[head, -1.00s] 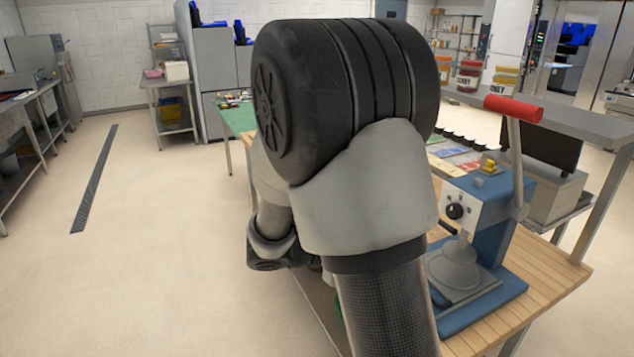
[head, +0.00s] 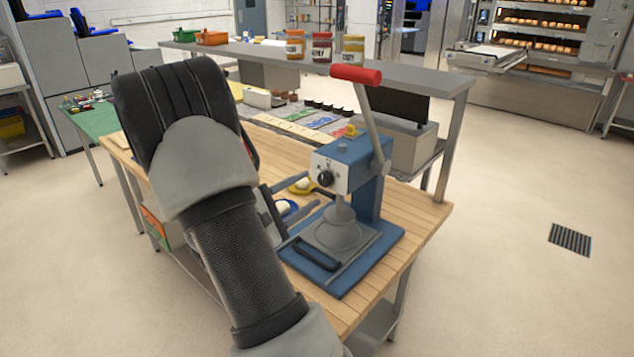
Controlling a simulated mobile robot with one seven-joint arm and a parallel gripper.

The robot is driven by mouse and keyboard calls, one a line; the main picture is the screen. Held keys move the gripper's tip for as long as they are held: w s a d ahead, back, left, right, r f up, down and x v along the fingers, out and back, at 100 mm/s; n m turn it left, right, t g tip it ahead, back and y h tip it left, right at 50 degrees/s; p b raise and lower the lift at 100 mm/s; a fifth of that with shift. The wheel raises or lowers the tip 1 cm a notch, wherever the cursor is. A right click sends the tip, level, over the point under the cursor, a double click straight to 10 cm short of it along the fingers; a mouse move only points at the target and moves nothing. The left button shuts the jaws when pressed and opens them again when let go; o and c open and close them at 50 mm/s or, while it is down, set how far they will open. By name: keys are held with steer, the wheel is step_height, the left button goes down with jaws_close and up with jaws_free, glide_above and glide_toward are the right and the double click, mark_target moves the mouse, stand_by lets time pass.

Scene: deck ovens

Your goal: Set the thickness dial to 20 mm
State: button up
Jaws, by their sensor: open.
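A blue dough press (head: 352,215) stands on the wooden table. Its light front panel carries a round black dial (head: 325,177) with a pointer and small marks. The marks are too small to read, so I cannot tell the setting. The press has a long lever with a red grip (head: 356,75) and a grey cone-shaped head above its plate. My gripper (head: 308,191) is partly hidden behind my forearm, left of and just below the dial. It appears open, with its fingers pointing right and apart from the dial as far as I can tell.
Jars (head: 353,48) stand on a raised grey shelf (head: 420,79). Small yellow and blue dishes with dough lie left of the press. The floor at right is clear.

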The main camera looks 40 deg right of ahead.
mark_target(322, 181)
steer(key=d, duration=0.5)
steer(key=shift+w, duration=0.2)
steer(key=c, duration=1.1)
